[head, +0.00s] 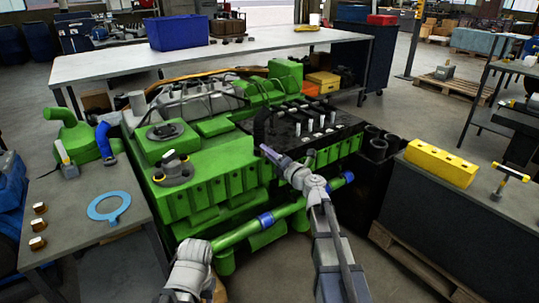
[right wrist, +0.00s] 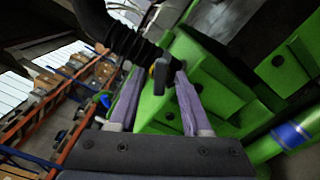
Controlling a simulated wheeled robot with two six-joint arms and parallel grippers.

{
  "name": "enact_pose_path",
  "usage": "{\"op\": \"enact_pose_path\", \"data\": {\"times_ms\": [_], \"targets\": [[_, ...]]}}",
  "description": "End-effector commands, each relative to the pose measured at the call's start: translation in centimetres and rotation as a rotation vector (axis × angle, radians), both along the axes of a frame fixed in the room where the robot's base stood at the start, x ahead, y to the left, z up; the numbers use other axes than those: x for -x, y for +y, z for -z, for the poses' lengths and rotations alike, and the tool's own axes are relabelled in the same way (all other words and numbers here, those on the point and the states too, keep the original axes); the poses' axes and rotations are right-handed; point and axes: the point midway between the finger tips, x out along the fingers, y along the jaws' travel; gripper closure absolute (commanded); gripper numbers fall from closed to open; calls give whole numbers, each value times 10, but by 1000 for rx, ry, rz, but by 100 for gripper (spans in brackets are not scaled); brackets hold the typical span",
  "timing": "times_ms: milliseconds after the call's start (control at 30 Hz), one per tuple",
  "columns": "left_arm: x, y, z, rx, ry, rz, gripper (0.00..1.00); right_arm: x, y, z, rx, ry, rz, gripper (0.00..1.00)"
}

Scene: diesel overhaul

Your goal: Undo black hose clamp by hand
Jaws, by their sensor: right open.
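The black corrugated hose (right wrist: 122,38) comes in from the top left of the right wrist view. A small dark clamp part with a yellowish edge (right wrist: 160,74) shows by the hose's lower end, between the fingertips in the picture. My right gripper (right wrist: 157,82) is open, with one finger on each side of that part; I cannot tell whether either finger touches it. The clamp is too small to make out there.
The green engine (head: 205,165) fills the middle. A green pipe with blue bands (head: 290,210) runs along its near side, close below my right arm. A left bench (head: 70,220) holds a blue ring (head: 108,207). A right bench holds a yellow block (head: 440,163).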

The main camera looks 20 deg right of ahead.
Motion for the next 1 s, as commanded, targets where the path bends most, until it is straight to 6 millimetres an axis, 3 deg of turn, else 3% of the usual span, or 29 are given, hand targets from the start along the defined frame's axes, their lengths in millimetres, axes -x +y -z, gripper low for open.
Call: {"op": "enact_pose_path", "data": {"times_ms": [133,567,1000], "targets": [[0,0,0,0,0,0,50,1,0,0,0,0,0,51],[0,0,0,0,0,0,50,1,0,0,0,0,0,100],[0,0,0,0,0,0,50,1,0,0,4,-1,0,100]]}}
